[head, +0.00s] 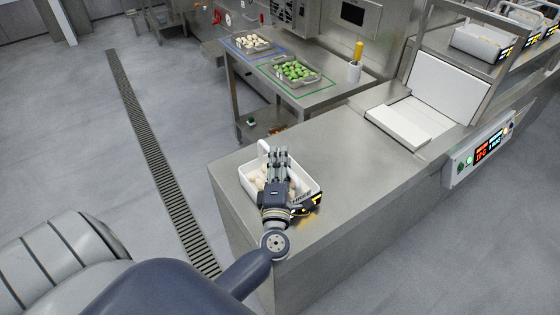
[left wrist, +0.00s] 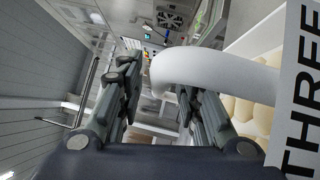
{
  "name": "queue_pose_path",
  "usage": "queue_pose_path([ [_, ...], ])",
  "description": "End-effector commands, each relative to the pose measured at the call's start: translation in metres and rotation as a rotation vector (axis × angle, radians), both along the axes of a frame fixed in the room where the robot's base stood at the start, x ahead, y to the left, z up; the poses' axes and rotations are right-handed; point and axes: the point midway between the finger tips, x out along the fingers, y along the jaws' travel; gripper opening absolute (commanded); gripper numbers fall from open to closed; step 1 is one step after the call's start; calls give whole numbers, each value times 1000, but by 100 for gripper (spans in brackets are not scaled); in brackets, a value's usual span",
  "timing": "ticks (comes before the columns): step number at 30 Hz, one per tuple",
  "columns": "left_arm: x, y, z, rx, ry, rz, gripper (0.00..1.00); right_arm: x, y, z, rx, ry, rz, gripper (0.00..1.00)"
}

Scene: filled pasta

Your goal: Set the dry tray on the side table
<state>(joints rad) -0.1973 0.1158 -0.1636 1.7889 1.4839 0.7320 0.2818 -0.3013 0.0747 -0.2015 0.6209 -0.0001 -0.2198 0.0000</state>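A white bin (head: 308,172) with pale pieces in it stands on the near steel counter. It has a raised white handle, and the left wrist view shows this handle (left wrist: 215,72) close up, with a label reading THREE (left wrist: 303,85) beside it. My left gripper (head: 279,157) is over the bin and hides part of it. In the left wrist view its two fingers (left wrist: 158,95) are apart, with the end of the handle showing between them. The side table (head: 318,97) holds a tray of pale pieces (head: 249,43) and a tray of green pieces (head: 296,73). My right gripper is out of view.
Blue and green outlines mark the side table around its trays. A white container with a yellow-handled tool (head: 355,65) stands at its right end. A white-panelled machine (head: 410,120) is on the counter, with a lit control panel (head: 480,150). Bare counter lies right of the bin.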

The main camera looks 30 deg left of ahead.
Motion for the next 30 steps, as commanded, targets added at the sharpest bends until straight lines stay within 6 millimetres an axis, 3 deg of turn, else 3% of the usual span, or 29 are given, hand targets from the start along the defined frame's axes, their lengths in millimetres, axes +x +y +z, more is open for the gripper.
queue_pose_path([
  [5, 0, 0, 5, 0, 0, 0, 33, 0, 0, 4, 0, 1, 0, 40],
  [21, -85, -51, -12, -1, 3, 0, 33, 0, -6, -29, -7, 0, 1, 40],
  [30, -102, -61, -11, -1, -1, 0, 33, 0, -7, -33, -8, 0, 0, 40],
])
